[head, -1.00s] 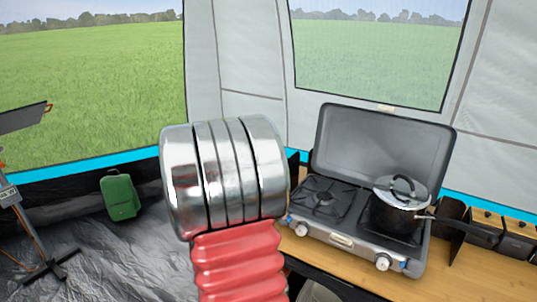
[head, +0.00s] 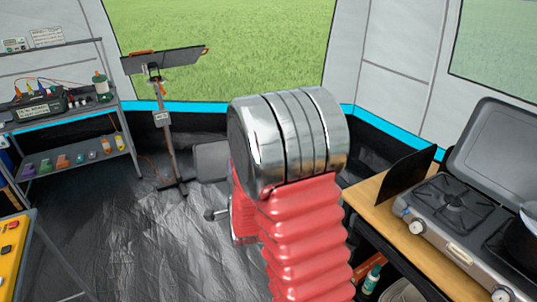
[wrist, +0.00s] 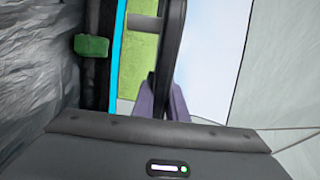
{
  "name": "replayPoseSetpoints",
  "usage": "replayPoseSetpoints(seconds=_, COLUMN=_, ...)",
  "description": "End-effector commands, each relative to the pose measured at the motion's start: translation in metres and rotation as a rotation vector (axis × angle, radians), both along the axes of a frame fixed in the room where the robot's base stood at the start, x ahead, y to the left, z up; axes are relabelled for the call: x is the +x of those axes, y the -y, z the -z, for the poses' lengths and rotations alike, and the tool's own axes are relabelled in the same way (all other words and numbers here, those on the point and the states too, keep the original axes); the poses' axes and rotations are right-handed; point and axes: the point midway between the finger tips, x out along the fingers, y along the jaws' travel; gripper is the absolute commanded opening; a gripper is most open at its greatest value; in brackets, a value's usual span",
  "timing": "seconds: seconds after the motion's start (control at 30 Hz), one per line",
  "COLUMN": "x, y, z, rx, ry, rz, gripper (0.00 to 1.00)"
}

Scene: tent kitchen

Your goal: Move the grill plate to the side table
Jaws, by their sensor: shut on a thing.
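In the wrist view, my gripper (wrist: 163,105) has purple fingers shut on a thin dark plate (wrist: 168,50), seen nearly edge-on; I take it to be the grill plate. Most of its face is hidden by this angle. In the head view, my red and chrome arm fills the middle, and the gripper cannot be made out. A flat grey panel (head: 212,160) shows just left of the arm; I cannot tell whether it is the plate. No surface is clearly identifiable as the side table.
A wooden counter (head: 372,200) with a grey camping stove (head: 455,205) and upright black panel (head: 405,172) stands right. A tilted panel on a stand (head: 165,60), metal shelf (head: 62,127) and yellow unit (head: 12,265) are left. Bare floor (head: 135,240) lies between. The wrist view shows a green can (wrist: 92,46).

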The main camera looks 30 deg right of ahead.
Motion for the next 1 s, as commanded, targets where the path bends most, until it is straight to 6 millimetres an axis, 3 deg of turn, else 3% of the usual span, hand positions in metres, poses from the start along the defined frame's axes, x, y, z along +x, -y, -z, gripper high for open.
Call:
replayPoseSetpoints(seconds=0.03, x=0.004, y=-0.023, z=0.004, rx=-0.002, ry=0.003, rz=-0.046, gripper=0.0)
replayPoseSetpoints(seconds=0.2, x=0.007, y=-0.093, z=0.019, rx=-0.001, ry=0.003, rz=-0.195, gripper=0.0)
replayPoseSetpoints(seconds=0.4, x=0.003, y=-0.15, z=0.031, rx=-0.001, ry=0.003, rz=-0.318, gripper=0.0)
replayPoseSetpoints(seconds=0.57, x=0.001, y=-0.165, z=0.034, rx=0.0, ry=0.005, rz=-0.351, gripper=0.0)
replayPoseSetpoints(seconds=1.0, x=0.001, y=-0.164, z=0.034, rx=-0.002, ry=0.006, rz=-0.35, gripper=0.0)
